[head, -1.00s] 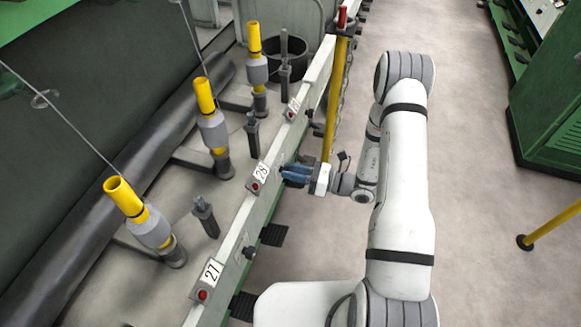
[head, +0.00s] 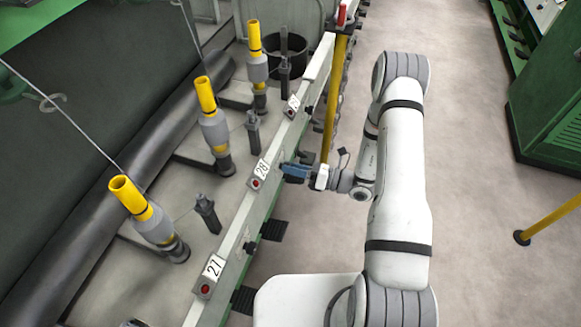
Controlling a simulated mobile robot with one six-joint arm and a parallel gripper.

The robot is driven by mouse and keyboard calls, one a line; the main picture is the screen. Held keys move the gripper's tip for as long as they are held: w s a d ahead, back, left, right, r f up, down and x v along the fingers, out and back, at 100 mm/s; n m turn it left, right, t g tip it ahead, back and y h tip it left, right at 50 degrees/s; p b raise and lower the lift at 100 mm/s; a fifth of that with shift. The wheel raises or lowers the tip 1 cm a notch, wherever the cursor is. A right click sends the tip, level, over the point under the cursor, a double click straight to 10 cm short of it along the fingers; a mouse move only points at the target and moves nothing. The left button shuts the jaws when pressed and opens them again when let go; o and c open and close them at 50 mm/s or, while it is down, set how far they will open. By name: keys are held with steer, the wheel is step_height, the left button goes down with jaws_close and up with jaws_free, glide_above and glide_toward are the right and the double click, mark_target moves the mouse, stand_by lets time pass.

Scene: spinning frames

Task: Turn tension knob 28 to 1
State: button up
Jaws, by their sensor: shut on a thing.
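The number plate 28 (head: 262,168) sits on the pale front rail of the spinning frame, with a red button (head: 256,184) at its lower end. My gripper (head: 284,171) reaches the rail's front face beside plate 28, coming from the right. Its blue fingers are shut at the rail, where the tension knob of position 28 is hidden behind them. I cannot see the knob's setting. The dark knob of position 27 (head: 249,248) shows on the rail's face below plate 27 (head: 214,268).
Bobbins with yellow tubes (head: 207,95) stand on spindles behind the rail. A yellow post (head: 334,100) rises just beyond my gripper. A green cabinet (head: 548,120) and a yellow rail (head: 552,220) stand on the right. The floor (head: 480,130) between is clear.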

steer(key=o, duration=0.7)
steer(key=shift+w+d, duration=0.15)
steer(key=shift+w, duration=0.15)
steer(key=shift+o, duration=1.3)
steer(key=shift+s, duration=0.1)
steer(key=shift+s, duration=0.1)
steer(key=v, duration=0.7)
steer(key=shift+d, duration=0.3)
steer(key=shift+s, duration=0.1)
